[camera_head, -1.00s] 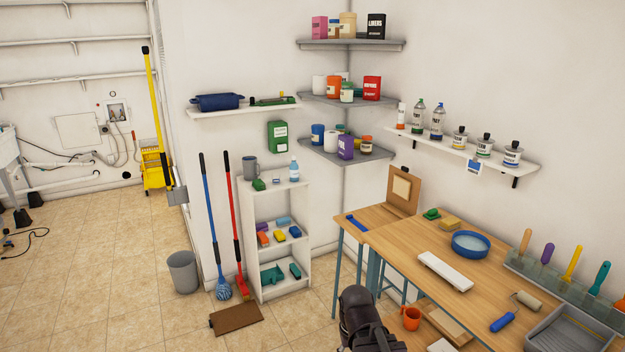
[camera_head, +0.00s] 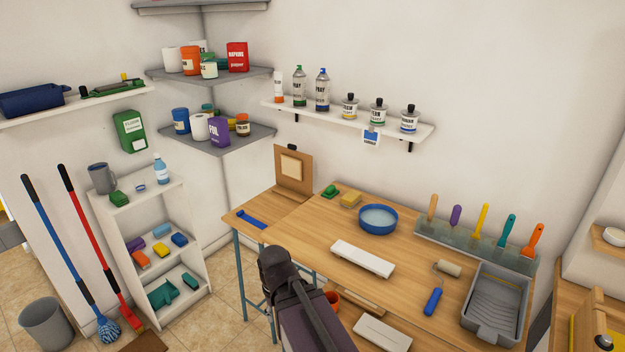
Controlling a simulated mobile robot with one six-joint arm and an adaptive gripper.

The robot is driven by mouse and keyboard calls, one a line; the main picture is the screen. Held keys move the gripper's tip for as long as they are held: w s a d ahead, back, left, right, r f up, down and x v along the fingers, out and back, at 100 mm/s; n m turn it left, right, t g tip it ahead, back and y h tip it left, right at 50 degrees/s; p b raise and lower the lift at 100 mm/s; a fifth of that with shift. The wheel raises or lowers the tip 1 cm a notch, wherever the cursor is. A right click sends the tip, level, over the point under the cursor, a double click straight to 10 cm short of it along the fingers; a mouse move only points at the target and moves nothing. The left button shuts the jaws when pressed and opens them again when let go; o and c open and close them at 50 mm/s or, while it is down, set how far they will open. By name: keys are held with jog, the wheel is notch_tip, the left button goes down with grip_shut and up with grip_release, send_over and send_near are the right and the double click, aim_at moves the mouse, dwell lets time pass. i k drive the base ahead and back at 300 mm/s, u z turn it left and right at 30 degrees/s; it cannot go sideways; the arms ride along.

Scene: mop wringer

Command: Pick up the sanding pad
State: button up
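I cannot tell for sure which thing is the sanding pad. Part of my dark arm (camera_head: 292,300) rises from the bottom edge in front of the bench. My gripper does not show, and none of these pieces is held in view.
A blue bowl (camera_head: 378,219), a white slab (camera_head: 362,259), a paint roller (camera_head: 437,287) and a grey paint tray (camera_head: 497,305) stand on the bench. Tools stand in a rack (camera_head: 475,246) along the wall. A white shelf unit (camera_head: 190,240), mops and a bin (camera_head: 46,325) are left.

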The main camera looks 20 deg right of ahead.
aim_at(331, 191)
jog(key=z, duration=0.4)
jog(key=i, duration=1.2)
jog(key=z, duration=0.45)
